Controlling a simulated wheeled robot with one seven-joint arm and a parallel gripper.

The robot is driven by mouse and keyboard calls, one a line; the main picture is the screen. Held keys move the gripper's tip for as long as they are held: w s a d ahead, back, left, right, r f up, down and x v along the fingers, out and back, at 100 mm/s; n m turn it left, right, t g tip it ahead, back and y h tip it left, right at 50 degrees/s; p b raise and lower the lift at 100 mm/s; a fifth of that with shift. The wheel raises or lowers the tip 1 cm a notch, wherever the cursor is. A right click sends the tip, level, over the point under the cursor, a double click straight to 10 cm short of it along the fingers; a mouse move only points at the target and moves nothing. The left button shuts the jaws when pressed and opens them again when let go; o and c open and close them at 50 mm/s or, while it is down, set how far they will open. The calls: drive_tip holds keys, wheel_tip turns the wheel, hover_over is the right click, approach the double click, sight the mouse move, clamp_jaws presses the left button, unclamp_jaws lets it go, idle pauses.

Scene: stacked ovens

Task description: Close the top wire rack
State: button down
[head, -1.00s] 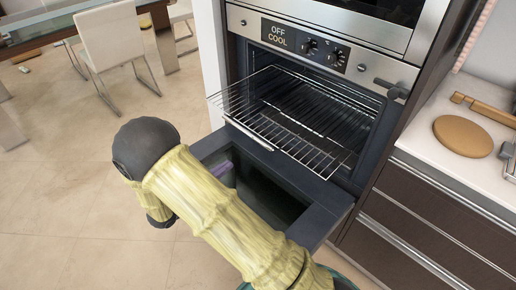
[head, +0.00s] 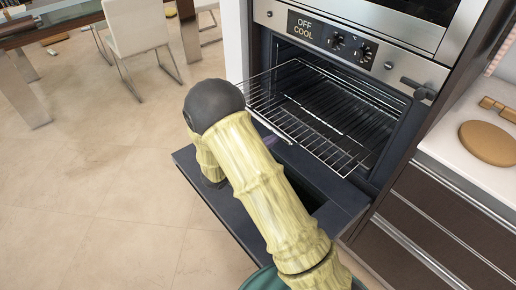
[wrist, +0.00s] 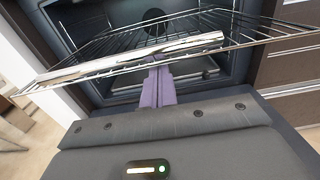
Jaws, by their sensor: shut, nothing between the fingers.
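The top wire rack (head: 318,127) is a metal grid slid partly out of the open oven (head: 350,95), its front edge over the lowered door. In the wrist view the rack (wrist: 215,40) spans the picture, with a bright front plate across the middle. My gripper's purple fingers (wrist: 157,72) are together, with nothing between them. Their tips are right at the rack's front edge; I cannot tell if they touch it. In the head view only a bit of purple finger (head: 269,140) shows, as my arm hides the rest of the gripper.
The oven door (head: 345,199) is folded down below the rack, partly behind my arm. A counter (head: 455,145) with a round wooden board (head: 488,143) and drawers (head: 430,215) stand at right. Chairs (head: 140,28) and a table (head: 55,25) are at far left.

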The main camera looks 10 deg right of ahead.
drive_tip(key=shift+x, duration=1.4)
drive_tip(key=shift+w, duration=0.1)
